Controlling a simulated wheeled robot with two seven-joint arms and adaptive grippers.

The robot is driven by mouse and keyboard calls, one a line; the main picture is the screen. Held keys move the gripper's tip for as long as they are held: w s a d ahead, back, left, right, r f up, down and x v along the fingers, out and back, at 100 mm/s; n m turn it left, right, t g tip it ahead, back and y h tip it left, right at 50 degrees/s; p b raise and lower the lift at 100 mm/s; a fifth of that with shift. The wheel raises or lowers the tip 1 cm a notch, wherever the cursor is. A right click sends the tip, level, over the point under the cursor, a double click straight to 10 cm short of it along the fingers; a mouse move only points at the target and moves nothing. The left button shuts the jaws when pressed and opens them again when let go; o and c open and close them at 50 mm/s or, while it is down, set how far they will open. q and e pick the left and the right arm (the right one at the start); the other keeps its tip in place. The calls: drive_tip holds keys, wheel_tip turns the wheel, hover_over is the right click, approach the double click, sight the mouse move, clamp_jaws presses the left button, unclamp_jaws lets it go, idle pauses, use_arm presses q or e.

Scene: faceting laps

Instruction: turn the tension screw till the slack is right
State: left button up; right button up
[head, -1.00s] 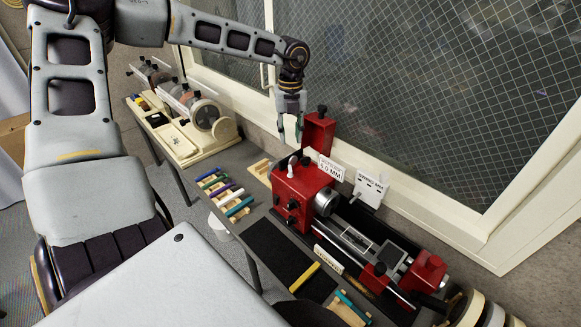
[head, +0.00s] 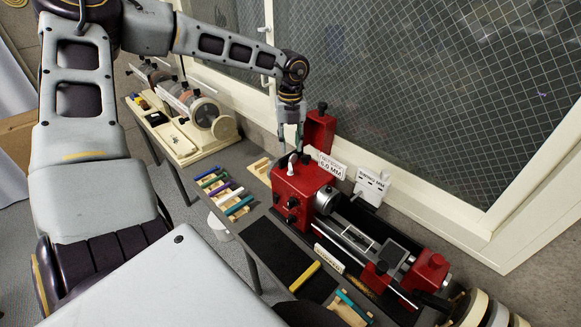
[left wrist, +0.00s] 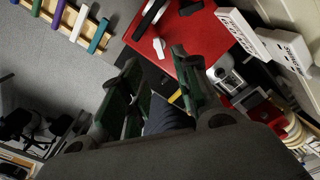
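The red machine (head: 300,184) stands at the back of the bench. A small pale lever or screw (head: 292,162) stands on its red top; it also shows in the left wrist view (left wrist: 158,46). I cannot tell for sure that this is the tension screw. My left gripper (head: 291,143) points down just above that red top, near the pale piece. Its green fingers are apart in the left wrist view (left wrist: 160,75), with nothing seen between them. A white sign (head: 331,166) behind the machine reads 6.0 MM. My right gripper is not in view.
A red upright block with a black knob (head: 321,124) stands close behind my left gripper. Coloured sticks in a wooden rack (head: 225,190) lie left of the machine. A mesh window (head: 420,80) rises behind.

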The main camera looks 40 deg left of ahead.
sight(290, 166)
use_arm(q)
wheel_tip(290, 166, down, 8)
drive_tip(key=shift+r+b, duration=0.1)
drive_tip(key=shift+b, duration=1.05)
drive_tip(key=shift+f, duration=0.85)
clamp_jaws()
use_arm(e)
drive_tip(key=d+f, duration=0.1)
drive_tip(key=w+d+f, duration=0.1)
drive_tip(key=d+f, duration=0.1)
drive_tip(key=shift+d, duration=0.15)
